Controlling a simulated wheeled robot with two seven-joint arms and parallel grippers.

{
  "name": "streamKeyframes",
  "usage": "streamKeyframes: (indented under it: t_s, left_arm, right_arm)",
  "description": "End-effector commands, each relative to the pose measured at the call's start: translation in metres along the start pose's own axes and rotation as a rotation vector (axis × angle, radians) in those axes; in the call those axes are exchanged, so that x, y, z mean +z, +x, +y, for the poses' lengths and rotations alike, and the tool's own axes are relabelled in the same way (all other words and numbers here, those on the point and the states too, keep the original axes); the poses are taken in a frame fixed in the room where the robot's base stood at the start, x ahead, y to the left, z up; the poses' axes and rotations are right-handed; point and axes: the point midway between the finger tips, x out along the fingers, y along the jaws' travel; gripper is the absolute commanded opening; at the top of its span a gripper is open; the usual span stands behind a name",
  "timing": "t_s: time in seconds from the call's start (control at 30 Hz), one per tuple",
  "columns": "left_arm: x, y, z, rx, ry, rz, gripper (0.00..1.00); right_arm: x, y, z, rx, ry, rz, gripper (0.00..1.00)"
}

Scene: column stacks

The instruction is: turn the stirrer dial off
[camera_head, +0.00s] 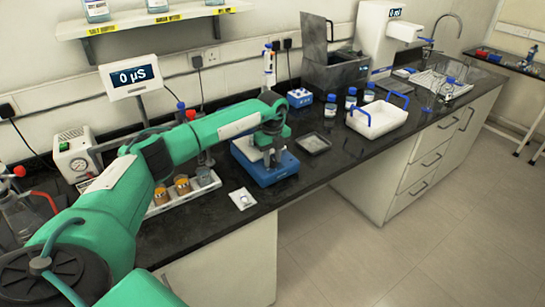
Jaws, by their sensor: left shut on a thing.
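The stirrer (285,173) is a blue box with a pale top plate. It stands near the front edge of the black bench, in the middle of the view. My left gripper (272,161) comes down onto the front part of the stirrer and is shut on the stirrer dial. The fingers hide the dial, so its setting cannot be read. My right gripper is not in view.
A tray (163,209) with jars stands left of the stirrer, and a small white card (243,198) lies in front. Right are a shallow dark dish (313,144), blue-capped bottles (330,108) and a white basket with blue handles (376,122). A meter (135,77) stands behind.

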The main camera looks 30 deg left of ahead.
Motion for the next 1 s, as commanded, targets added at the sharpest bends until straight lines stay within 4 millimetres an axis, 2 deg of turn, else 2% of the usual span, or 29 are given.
streamKeyframes:
  t_s: [0.6, 0.63, 0.73, 1.0]
  left_arm:
    - [0.0016, -0.0029, -0.0009, -0.006, -0.044, -0.003, 0.05]
    - [0.0016, -0.0029, -0.001, -0.006, -0.044, -0.003, 0.32]
    - [0.0013, -0.0024, -0.0007, -0.004, -0.044, -0.002, 0.5]
    - [0.0005, -0.0014, -0.0004, -0.002, -0.042, -0.001, 0.5]
  right_arm:
    - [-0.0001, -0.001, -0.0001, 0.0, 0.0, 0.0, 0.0]
    - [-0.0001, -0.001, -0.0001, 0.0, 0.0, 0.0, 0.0]
    - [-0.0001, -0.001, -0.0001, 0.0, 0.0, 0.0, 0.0]
    - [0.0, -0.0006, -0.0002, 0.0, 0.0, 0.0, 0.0]
